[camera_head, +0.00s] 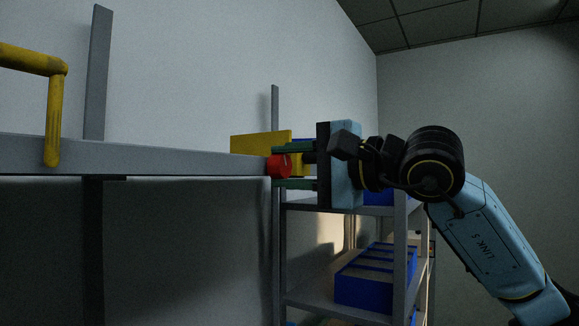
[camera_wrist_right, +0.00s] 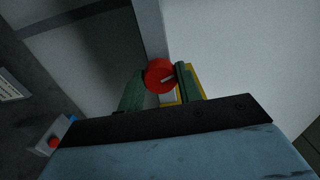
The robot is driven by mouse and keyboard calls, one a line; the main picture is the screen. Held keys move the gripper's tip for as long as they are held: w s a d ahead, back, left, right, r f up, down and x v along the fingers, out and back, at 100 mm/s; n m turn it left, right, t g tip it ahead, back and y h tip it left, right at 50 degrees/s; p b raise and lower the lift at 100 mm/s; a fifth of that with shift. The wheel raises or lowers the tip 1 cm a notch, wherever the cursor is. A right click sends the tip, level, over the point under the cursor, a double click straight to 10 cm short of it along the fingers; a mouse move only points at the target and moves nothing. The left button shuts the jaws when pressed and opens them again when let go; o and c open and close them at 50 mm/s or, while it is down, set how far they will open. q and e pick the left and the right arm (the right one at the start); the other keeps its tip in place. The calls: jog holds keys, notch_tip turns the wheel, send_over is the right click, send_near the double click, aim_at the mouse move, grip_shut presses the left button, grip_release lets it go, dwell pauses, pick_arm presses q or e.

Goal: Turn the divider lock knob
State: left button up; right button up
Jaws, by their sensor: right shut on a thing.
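The red divider lock knob (camera_head: 279,166) sits at the right end of the long grey beam (camera_head: 180,158). My right gripper (camera_head: 290,166) reaches in from the right, with one green finger above the knob and one below. In the right wrist view its green fingers (camera_wrist_right: 160,88) stand on either side of the knob, shut on it. The left gripper is not in view.
A yellow panel (camera_head: 258,144) stands behind the knob. A grey shelf rack (camera_head: 345,209) with blue bins (camera_head: 376,277) stands behind and below my right arm. A yellow handle (camera_head: 54,110) is at the left. A red button box (camera_wrist_right: 54,143) shows in the wrist view.

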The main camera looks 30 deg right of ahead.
dwell(0.4)
jog(key=o, duration=1)
jog(key=shift+s, duration=0.1)
jog(key=b+v, duration=0.3)
jog(key=v, duration=1)
jog(key=shift+d+b, duration=0.1)
jog(key=shift+b, duration=0.2)
